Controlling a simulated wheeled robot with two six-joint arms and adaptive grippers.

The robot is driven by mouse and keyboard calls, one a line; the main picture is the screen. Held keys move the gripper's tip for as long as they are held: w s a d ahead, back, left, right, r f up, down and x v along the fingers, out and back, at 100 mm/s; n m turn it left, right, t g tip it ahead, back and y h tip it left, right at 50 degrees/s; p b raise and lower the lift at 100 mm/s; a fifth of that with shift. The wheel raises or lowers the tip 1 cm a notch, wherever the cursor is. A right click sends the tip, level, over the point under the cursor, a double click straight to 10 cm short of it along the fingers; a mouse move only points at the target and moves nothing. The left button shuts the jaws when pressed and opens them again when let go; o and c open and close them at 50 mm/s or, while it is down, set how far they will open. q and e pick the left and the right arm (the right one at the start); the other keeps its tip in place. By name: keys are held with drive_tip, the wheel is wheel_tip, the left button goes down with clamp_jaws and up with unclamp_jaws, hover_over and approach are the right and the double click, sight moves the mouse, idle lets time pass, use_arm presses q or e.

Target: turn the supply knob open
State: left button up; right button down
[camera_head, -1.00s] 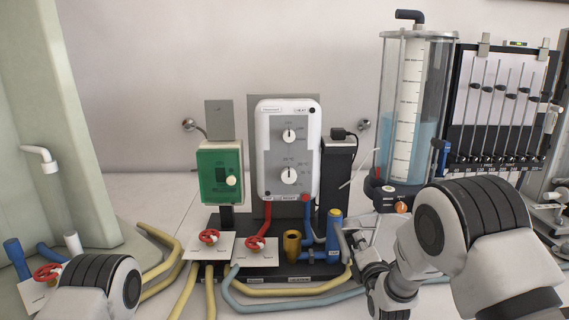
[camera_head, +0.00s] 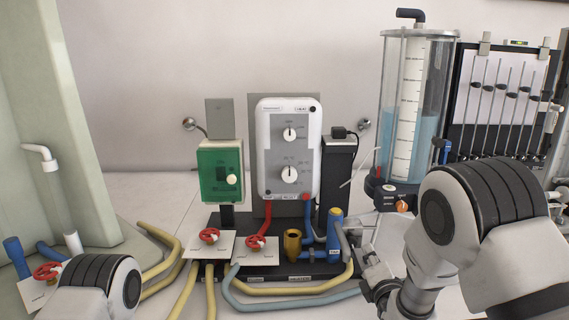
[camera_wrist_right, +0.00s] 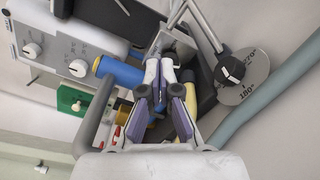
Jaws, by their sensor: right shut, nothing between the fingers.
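I cannot tell from the small labels which knob is the supply knob. Red handwheels on white plates stand at the front of the black base: one at left (camera_head: 209,236) and one at right (camera_head: 255,241). Another red handwheel (camera_head: 47,271) is at the far left. In the right wrist view a black-and-white pointer knob (camera_wrist_right: 232,70) sits on a grey dial marked in degrees. My right gripper (camera_head: 370,262) is right of the base; in the wrist view (camera_wrist_right: 161,75) its fingers are shut and empty, left of the dial, apart from it. My left gripper is out of view.
A white control unit (camera_head: 289,150) with two knobs and a green box (camera_head: 220,172) stand behind the handwheels. A blue cylinder (camera_head: 335,232) and brass cup (camera_head: 292,245) are near my right gripper. A water tank (camera_head: 412,110) stands behind it. Hoses (camera_head: 290,302) cross the front.

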sight(351, 242)
drive_tip(key=f+b, duration=0.3)
drive_tip(key=shift+s+d, duration=0.3)
drive_tip(key=shift+s, duration=0.1)
drive_tip(key=shift+d+b, duration=0.15)
drive_tip(key=shift+b, duration=0.45)
drive_tip(key=shift+w+r, duration=0.15)
drive_tip(key=shift+w, duration=0.2)
drive_tip(key=w, duration=0.6)
drive_tip(key=shift+w, duration=0.1)
drive_tip(key=shift+a+r, duration=0.2)
drive_tip(key=shift+a, duration=0.05)
drive_tip(key=shift+a+r+b, duration=0.3)
drive_tip(key=shift+a+r, duration=0.2)
drive_tip(key=shift+r, duration=0.4)
